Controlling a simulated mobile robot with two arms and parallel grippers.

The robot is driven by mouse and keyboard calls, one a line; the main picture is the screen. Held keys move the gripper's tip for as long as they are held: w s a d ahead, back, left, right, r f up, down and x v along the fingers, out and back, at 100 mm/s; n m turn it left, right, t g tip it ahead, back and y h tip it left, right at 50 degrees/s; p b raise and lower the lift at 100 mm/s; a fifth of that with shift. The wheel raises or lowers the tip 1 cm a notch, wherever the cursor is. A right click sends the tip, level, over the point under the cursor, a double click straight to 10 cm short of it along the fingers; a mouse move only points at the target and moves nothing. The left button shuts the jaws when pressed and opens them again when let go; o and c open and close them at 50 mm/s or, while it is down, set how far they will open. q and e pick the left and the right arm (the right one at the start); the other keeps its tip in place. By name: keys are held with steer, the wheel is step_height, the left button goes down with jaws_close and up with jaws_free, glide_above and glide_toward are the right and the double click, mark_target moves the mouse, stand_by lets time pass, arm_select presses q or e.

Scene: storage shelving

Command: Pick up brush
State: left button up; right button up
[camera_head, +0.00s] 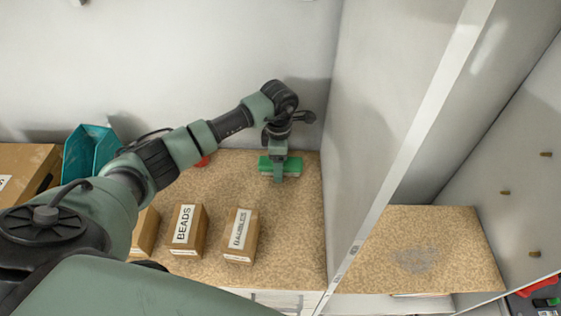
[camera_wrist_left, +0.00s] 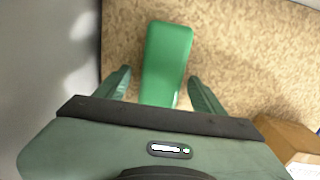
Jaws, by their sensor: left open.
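The brush shows as a green block (camera_head: 280,166) on the speckled shelf board, near the back wall and the upright divider. In the left wrist view the green brush (camera_wrist_left: 167,58) lies lengthwise between the two fingers. My left gripper (camera_head: 279,172) is over the brush, pointing down. In the left wrist view my left gripper (camera_wrist_left: 160,88) is open, with one finger on each side of the brush and a gap to both. Bristles, if any, are hard to make out. My right gripper is not in view.
Labelled boxes stand in front: a BEADS box (camera_head: 187,225) and a BAUBLES box (camera_head: 241,235). A teal bin (camera_head: 88,150) and a larger cardboard box (camera_head: 25,170) are at the left. A tall white divider (camera_head: 385,140) rises right of the brush. Board around the brush is clear.

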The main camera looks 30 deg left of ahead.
arm_select(q)
steer(key=c, duration=1.5)
steer(key=shift+r, duration=0.1)
steer(key=shift+r+b, duration=0.4)
steer(key=shift+r, duration=0.15)
step_height(320, 180, up, 19)
steer(key=b, duration=0.4)
steer(key=shift+f, duration=0.15)
